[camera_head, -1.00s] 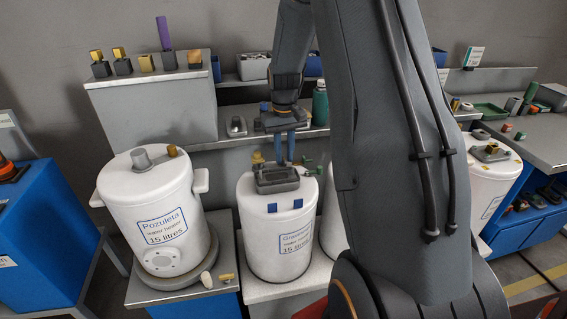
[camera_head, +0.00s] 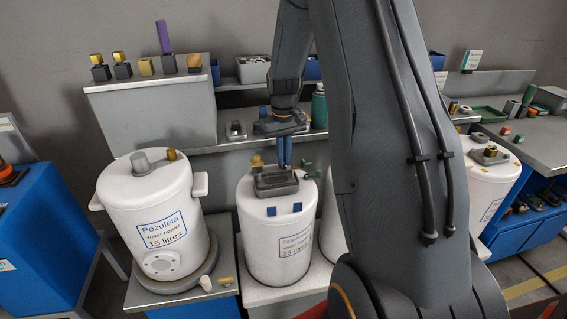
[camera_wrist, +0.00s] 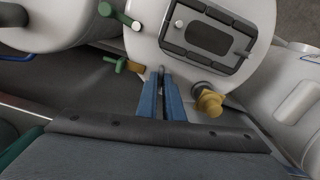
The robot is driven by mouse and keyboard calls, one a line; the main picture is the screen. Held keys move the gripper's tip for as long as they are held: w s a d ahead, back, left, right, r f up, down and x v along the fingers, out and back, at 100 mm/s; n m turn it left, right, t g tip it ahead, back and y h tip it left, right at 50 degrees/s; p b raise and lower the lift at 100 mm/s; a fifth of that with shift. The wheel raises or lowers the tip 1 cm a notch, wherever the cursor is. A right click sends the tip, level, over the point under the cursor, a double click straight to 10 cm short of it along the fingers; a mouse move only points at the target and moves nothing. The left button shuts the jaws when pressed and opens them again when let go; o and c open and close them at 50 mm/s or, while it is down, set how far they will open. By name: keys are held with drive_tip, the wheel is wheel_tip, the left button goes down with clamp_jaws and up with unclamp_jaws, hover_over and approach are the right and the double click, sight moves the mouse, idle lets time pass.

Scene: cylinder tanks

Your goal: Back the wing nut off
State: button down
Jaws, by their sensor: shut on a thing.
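My gripper (camera_head: 284,164) points down at the top of the middle white tank (camera_head: 262,235). Its blue fingers also show in the wrist view (camera_wrist: 162,76), close together at the tank's rim. They are shut on a small grey piece (camera_wrist: 161,69), which I take as the wing nut; its shape is mostly hidden between the fingertips. A dark grey rectangular frame (camera_wrist: 208,38) lies on the tank's lid, beyond the fingertips in the wrist view. In the head view this frame (camera_head: 270,186) is partly in front of the fingertips.
A brass fitting (camera_wrist: 208,101) stands close to the right of the fingers in the wrist view. Green-handled valves (camera_wrist: 114,62) are to the left. Another white tank (camera_head: 152,213) stands left in the head view. A shelf with small parts (camera_head: 150,88) is behind.

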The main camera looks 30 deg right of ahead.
drive_tip(key=shift+n+p, duration=0.5)
drive_tip(key=shift+n, duration=0.8)
drive_tip(key=shift+r+n+p, duration=0.1)
drive_tip(key=shift+n+p, duration=0.4)
drive_tip(key=shift+n, duration=1.1)
drive_tip(key=n+p, duration=0.1)
drive_tip(key=n, duration=0.1)
drive_tip(key=shift+n, duration=0.7)
drive_tip(key=shift+p, duration=0.35)
drive_tip(key=shift+n+p, duration=0.5)
drive_tip(key=shift+n, duration=1.1)
